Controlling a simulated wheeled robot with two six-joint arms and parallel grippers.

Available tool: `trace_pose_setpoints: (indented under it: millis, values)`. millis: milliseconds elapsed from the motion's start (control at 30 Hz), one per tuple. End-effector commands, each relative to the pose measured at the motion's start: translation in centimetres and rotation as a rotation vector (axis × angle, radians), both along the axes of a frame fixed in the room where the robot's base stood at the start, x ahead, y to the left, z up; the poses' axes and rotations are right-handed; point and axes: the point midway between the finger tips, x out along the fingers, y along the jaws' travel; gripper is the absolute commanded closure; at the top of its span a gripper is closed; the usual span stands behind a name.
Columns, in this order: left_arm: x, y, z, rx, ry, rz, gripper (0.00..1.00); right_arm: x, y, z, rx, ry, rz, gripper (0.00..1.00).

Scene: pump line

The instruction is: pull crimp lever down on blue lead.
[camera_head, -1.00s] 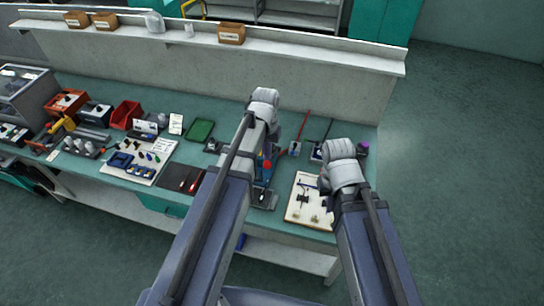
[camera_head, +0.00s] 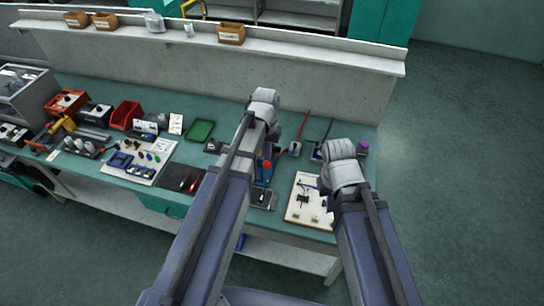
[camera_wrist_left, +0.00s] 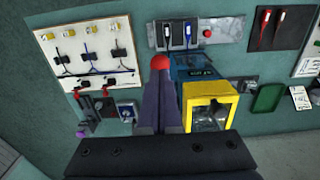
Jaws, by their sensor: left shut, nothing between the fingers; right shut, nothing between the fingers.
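The crimp press has a blue body (camera_wrist_left: 190,67) and a yellow frame (camera_wrist_left: 210,103) in the left wrist view. The red ball knob of its lever (camera_wrist_left: 160,62) shows just beyond my left gripper's fingertips (camera_wrist_left: 160,80). The fingers are shut and empty; I cannot tell whether they touch the knob. In the head view the red knob (camera_head: 267,163) shows just right of my left forearm, which hides much of the press. A blue lead (camera_wrist_left: 120,72) lies on the white board (camera_wrist_left: 62,70). My right gripper (camera_head: 323,186) is mostly hidden by its wrist, near the board's right side.
A purple-topped item (camera_head: 363,148) stands near the bench's right end. A raised shelf (camera_head: 300,50) runs along the back.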

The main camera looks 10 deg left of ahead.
Motion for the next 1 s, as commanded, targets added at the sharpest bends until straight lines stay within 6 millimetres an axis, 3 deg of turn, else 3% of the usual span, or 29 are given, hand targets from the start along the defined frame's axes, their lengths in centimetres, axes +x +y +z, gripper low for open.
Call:
trace_pose_setpoints:
  millis: [1000]
  values:
    - [0.0,0.0,-2.0,0.000,0.000,0.000,1.00,0.0,0.0,-2.1,0.000,0.000,0.000,1.00]
